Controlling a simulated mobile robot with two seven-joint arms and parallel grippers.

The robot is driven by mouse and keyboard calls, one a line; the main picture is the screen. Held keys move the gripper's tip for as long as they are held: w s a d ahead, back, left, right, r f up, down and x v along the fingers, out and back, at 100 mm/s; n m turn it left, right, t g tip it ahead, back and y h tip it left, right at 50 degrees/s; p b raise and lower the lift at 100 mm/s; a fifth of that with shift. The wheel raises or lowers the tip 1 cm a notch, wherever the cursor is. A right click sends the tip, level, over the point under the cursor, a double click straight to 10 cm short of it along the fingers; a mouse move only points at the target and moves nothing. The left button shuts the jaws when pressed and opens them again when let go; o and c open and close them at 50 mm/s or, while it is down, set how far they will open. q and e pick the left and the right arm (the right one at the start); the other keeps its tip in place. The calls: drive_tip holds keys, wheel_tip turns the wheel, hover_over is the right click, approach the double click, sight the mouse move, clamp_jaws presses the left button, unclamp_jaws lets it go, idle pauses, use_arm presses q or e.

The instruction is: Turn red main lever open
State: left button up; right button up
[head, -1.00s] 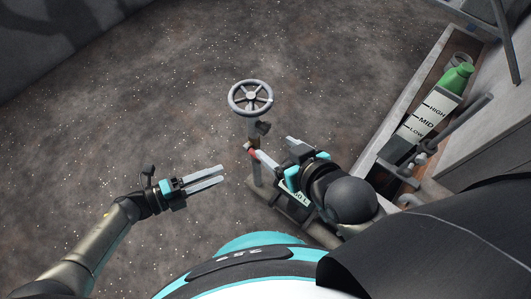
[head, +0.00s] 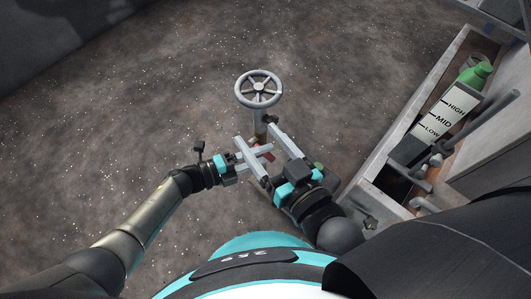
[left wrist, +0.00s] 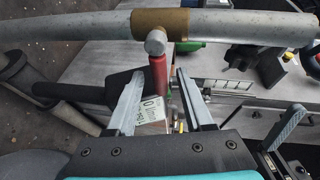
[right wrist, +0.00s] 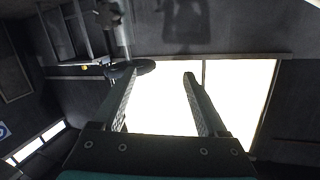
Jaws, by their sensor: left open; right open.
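The red main lever (head: 266,151) shows as a small red piece below the valve in the head view, partly hidden by my grippers. In the left wrist view the red lever (left wrist: 158,73) stands upright below a pipe, with a silver knob at its upper end. My left gripper (head: 267,153) is open, with one finger on each side of the lever; contact cannot be told. My right gripper (head: 254,133) is open above the left one, its fingers pointing up-left near the valve post. The right wrist view shows its fingers (right wrist: 159,73) apart, with no lever between them.
A grey handwheel (head: 258,88) stands on a post just beyond the grippers. A pipe with a brass collar (left wrist: 161,22) crosses the left wrist view. At right is a trough with a HIGH/MID/LOW gauge (head: 442,121) and a green bottle (head: 477,72). Floor at left is clear.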

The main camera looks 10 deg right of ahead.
use_arm(q)
drive_tip(key=shift+w+d+f, duration=0.1)
drive_tip(key=shift+w+d, duration=0.05)
drive_tip(key=shift+d, duration=0.5)
clamp_jaws()
idle(1.2)
